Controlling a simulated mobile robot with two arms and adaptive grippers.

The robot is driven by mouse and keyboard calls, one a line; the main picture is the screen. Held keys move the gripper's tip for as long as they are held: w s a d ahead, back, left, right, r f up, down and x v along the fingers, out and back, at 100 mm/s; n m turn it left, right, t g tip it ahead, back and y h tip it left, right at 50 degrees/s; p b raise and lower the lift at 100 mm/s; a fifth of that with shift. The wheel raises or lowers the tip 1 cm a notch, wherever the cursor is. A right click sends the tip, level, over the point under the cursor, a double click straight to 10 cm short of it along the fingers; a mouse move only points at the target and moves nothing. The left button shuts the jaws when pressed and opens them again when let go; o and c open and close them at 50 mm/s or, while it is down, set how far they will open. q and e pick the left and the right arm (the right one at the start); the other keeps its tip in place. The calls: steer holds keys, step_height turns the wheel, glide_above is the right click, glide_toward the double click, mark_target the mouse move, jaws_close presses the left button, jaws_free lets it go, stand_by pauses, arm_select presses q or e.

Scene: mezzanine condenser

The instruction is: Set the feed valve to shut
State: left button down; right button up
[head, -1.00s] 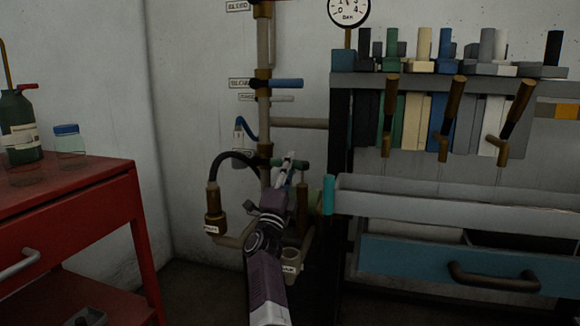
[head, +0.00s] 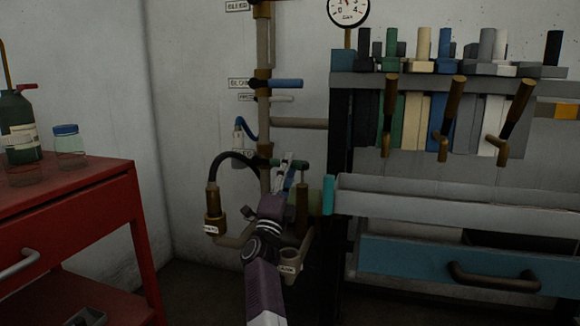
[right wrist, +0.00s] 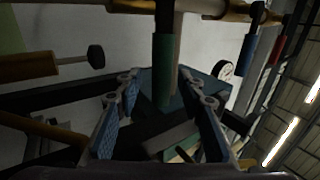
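A valve lever with a green sleeve (head: 301,165) juts right from the brown vertical pipe in the head view, level with my gripper; its label cannot be read, so I cannot confirm it is the feed valve. My right gripper (head: 286,168) is at this lever and covers part of it. In the right wrist view the green sleeve (right wrist: 163,65) reaches down between the two spread fingers of the right gripper (right wrist: 165,105). A gap shows on both sides of the sleeve. My left gripper is not in view.
Higher on the pipe are a blue lever (head: 286,83) and a pale lever (head: 283,99). A black hose (head: 232,156) curves left of my gripper. A rack (head: 450,85) with hanging tools stands right, a red cabinet (head: 75,200) left. A gauge (head: 348,10) is above.

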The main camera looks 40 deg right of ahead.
steer(key=v, duration=0.6)
steer(key=shift+s, duration=0.1)
stand_by(0.3)
